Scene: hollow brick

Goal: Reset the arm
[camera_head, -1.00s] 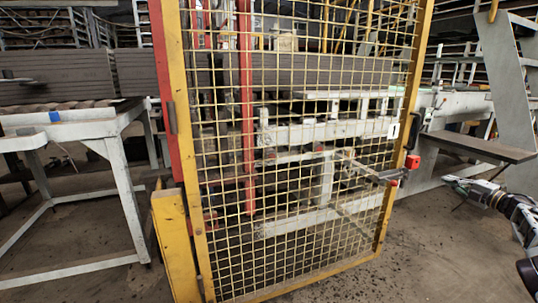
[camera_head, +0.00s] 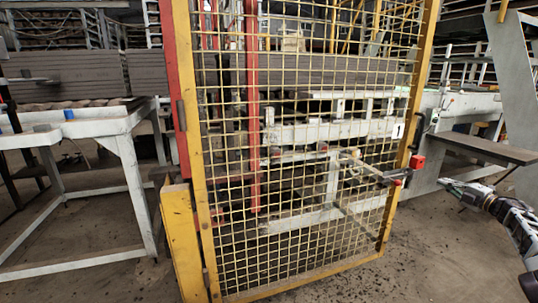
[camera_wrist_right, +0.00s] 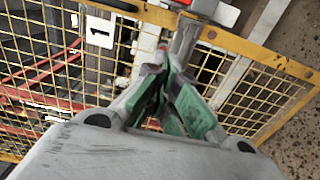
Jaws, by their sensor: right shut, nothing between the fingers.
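My right gripper (camera_head: 446,186) is at the right of the head view, its arm coming in from the right edge. It is shut and empty, and in the head view it stands apart from the yellow mesh gate (camera_head: 300,180), just right of the gate's latch side. In the right wrist view the gripper's green-padded fingers (camera_wrist_right: 172,102) point toward the gate's frame and the grey latch bar (camera_wrist_right: 188,38). The red latch block (camera_head: 417,162) is on the gate's right post. My left gripper is not in view.
A white metal table (camera_head: 100,128) stands at the left. A grey bench board (camera_head: 480,148) juts out at the right, above and behind my right gripper. Machinery stands behind the mesh. The floor (camera_head: 420,270) in front of the gate's right side is clear.

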